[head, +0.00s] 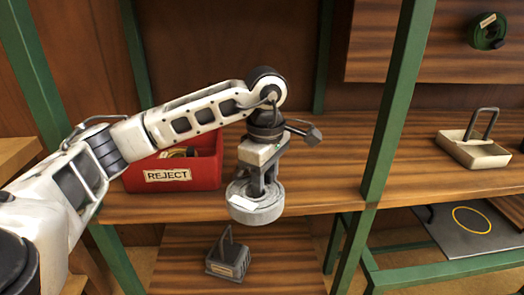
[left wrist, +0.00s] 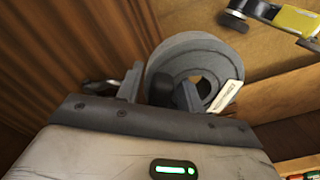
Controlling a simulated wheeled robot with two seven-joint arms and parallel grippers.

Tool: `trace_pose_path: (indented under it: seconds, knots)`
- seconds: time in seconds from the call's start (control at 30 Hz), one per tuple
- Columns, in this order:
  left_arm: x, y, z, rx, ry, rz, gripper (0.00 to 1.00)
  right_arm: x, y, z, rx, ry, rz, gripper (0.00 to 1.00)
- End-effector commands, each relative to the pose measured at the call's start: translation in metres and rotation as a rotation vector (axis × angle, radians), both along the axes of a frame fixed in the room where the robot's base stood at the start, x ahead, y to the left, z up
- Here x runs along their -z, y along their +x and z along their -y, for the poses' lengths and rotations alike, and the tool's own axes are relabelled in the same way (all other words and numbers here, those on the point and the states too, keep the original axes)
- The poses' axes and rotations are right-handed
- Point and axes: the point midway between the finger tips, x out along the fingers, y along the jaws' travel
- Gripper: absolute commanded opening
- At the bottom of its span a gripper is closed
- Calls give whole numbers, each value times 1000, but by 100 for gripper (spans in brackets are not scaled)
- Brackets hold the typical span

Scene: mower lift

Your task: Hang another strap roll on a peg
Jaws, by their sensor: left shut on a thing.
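My left gripper (head: 262,182) is shut on a grey strap roll (head: 255,210) with a pale tag, held in front of the shelf's edge. In the left wrist view the grey roll (left wrist: 168,70) sits between the fingers, its round hole and white tag showing. A green strap roll (head: 497,42) with a pale tag hangs against the wooden back panel (head: 430,45) at the upper right; its peg is mostly hidden. My right gripper is out of view.
A red bin (head: 205,170) marked REJECT, with a roll-like thing inside, stands left of the gripper. A pale tray with a handle (head: 470,152) sits on the right shelf. A dark hooked block (head: 228,262) is lower down. A green post (head: 398,100) divides the bays.

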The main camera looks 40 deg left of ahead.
Motion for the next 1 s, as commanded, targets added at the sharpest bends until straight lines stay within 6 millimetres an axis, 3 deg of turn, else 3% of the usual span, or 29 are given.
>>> trace_pose_path:
  seconds: [0.3, 0.5, 0.87, 1.0]
  knots:
    - [97, -48, 45, 789, -3, -5, 4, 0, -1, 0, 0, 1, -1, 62]
    - [142, -69, 66, 1164, -3, -2, 4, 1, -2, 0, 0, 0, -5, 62]
    - [201, -97, 94, 1656, -1, -1, 4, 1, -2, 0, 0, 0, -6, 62]
    - [199, -96, 96, 1657, -3, 7, 3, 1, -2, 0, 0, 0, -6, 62]
